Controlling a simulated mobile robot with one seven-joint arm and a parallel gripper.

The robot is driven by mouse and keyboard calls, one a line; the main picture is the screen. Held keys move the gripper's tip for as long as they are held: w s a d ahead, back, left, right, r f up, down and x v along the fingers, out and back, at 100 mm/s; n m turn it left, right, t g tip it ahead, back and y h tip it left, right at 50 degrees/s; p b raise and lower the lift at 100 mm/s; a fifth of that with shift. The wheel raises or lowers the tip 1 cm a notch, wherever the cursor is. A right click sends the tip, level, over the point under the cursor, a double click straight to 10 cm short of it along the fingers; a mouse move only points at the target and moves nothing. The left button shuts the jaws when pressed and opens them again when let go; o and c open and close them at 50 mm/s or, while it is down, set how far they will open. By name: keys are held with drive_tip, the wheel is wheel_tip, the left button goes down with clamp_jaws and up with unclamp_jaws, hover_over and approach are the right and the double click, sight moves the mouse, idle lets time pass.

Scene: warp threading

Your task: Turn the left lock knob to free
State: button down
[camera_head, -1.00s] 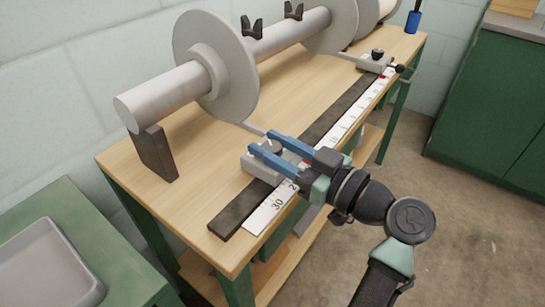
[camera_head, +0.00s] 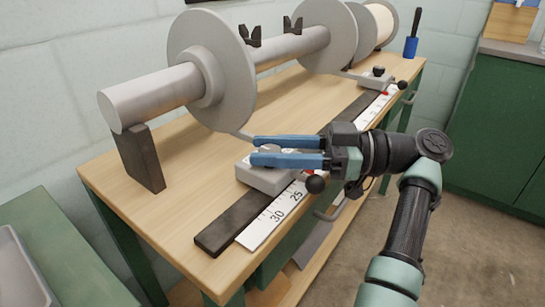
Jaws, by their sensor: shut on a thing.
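The left lock knob (camera_head: 270,150) is a small grey knob on top of a light grey sliding block (camera_head: 262,178) that sits on the dark rail (camera_head: 235,222) at the near part of the bench. My gripper (camera_head: 254,151) reaches in from the right, its two blue fingers lying level over the block. The fingers are closed on the knob, one on each side, and hide much of it. A black ball (camera_head: 316,184) sticks out at the block's front right, below my gripper.
A white ruler (camera_head: 268,225) runs along the rail. A second block (camera_head: 372,80) with a dark knob stands farther along. A large grey roller with flanges (camera_head: 215,70) lies behind on a dark support (camera_head: 142,158).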

drive_tip(key=shift+a+g, duration=0.1)
drive_tip(key=shift+g, duration=0.2)
drive_tip(key=shift+c, duration=2.2)
unclamp_jaws()
